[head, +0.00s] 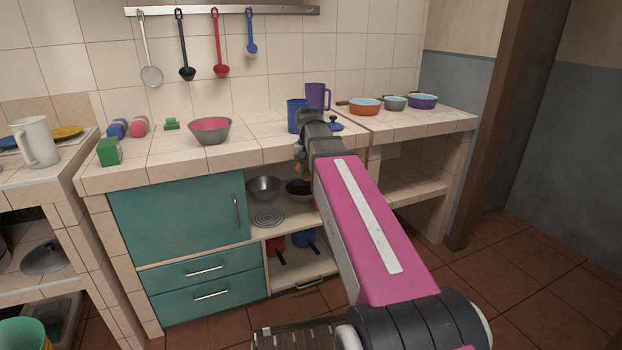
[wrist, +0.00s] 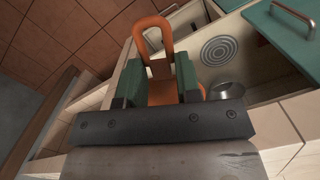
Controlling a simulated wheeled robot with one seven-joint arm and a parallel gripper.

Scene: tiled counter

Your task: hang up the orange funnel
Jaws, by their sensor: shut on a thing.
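The orange funnel (wrist: 154,28) is in the wrist view, with its loop-shaped handle pointing away from my gripper. My gripper (wrist: 157,70) has its two green-grey fingers on either side of the funnel and is shut on it. Part of the funnel's body is hidden by the fingers and the gripper's dark crossbar. In the head view my arm hides most of the gripper; a small orange patch (head: 297,170) shows below its end, in front of the counter edge. A metal rail (head: 270,10) on the tiled wall holds several hanging utensils on its left part; its right part is bare.
A grey bowl (head: 210,131), a blue mug (head: 297,116), a purple mug (head: 318,96) and several pans stand on the counter. A red ladle (head: 220,45) and a blue ladle (head: 251,35) hang from the rail. Open shelves below hold bowls and pans.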

